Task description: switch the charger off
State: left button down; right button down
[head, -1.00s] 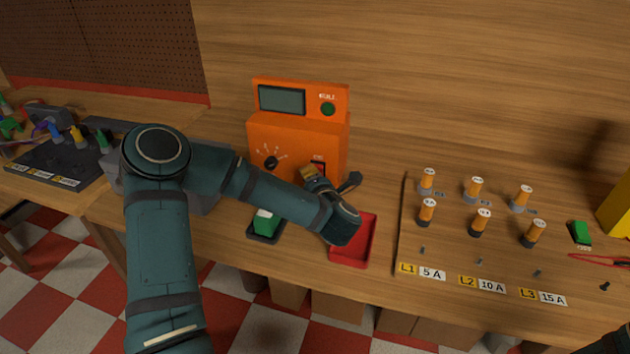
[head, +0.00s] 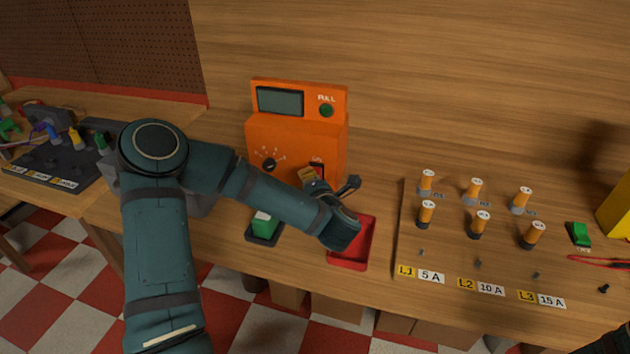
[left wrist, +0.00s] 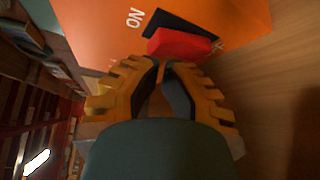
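The orange charger (head: 290,135) stands on the bench against the wooden wall, with a grey display, a green FULL lamp (head: 326,110) and a black dial. Its red switch (left wrist: 180,43) sits in a black recess beside the printed word ON in the left wrist view. In the head view the switch (head: 318,168) is partly hidden by my left gripper. My left gripper (left wrist: 163,70) has its yellow fingertips together, empty, close in front of the switch; I cannot tell whether they touch it. My right gripper is not in view.
A red tray (head: 347,264) lies below my left wrist, and a green block sits in a dark holder (head: 264,239) beside it. A board with several orange-topped posts (head: 480,220) lies to the right. A grey box is partly behind my arm.

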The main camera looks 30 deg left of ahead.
pick_arm(q)
jog(key=shift+s+d+r+p, duration=0.15)
jog(key=shift+s+r+p, duration=0.2)
jog(key=shift+s, duration=0.4)
jog(key=shift+s+d+r+p, duration=0.25)
jog(key=shift+s+r, duration=0.1)
jog(key=shift+s, duration=0.45)
jog(key=shift+s+d+r+p, duration=0.1)
jog(key=shift+s+r+p, duration=0.25)
jog(key=shift+s, duration=0.4)
